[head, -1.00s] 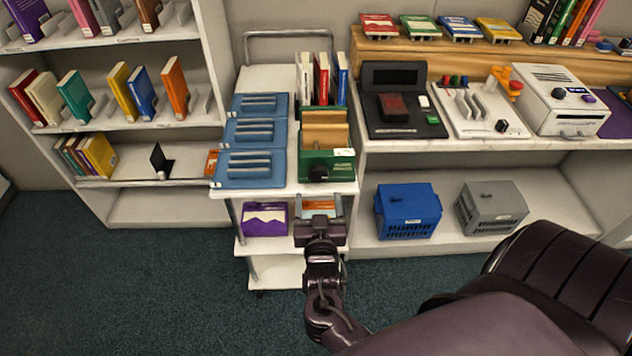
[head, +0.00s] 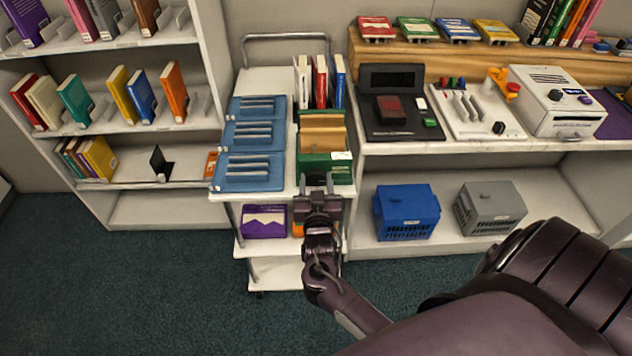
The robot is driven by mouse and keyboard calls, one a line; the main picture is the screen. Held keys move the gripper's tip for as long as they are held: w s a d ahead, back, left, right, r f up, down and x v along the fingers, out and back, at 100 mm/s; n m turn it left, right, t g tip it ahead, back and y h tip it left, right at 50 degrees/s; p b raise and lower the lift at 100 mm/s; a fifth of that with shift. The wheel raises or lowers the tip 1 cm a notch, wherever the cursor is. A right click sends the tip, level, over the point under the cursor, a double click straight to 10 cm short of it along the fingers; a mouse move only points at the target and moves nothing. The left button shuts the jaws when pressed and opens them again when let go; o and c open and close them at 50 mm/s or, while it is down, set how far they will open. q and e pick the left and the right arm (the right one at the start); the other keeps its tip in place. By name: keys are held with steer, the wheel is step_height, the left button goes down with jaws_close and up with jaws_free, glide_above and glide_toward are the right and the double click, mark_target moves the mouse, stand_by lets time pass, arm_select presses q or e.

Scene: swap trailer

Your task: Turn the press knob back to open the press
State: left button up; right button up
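The press is a green box (head: 341,169) with tan wooden boards (head: 323,130) in it, standing at the front right of the white cart's top. The black press knob sits on the front face of the press and is now mostly hidden behind my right gripper. My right gripper (head: 317,181) is right at the knob, its two fingers apart, one on each side of where the knob is. I cannot tell whether the fingers touch the knob. My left gripper is not in view.
Blue trays (head: 251,171) lie left of the press on the cart (head: 271,80), with upright books (head: 320,80) behind it. A purple bin (head: 264,221) is on the cart's lower shelf. A counter with devices (head: 400,113) stands to the right. The floor at front left is clear.

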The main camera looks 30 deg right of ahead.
steer(key=c, duration=0.4)
steer(key=shift+c, duration=0.2)
steer(key=n+p, duration=0.2)
steer(key=n, duration=0.1)
steer(key=shift+r, duration=0.15)
steer(key=n+p, duration=0.3)
steer(key=n, duration=0.1)
steer(key=shift+n, duration=0.4)
steer(key=n+p, duration=0.2)
steer(key=n, duration=0.2)
steer(key=shift+d, duration=0.1)
steer(key=n+p, duration=0.2)
steer(key=n, duration=0.3)
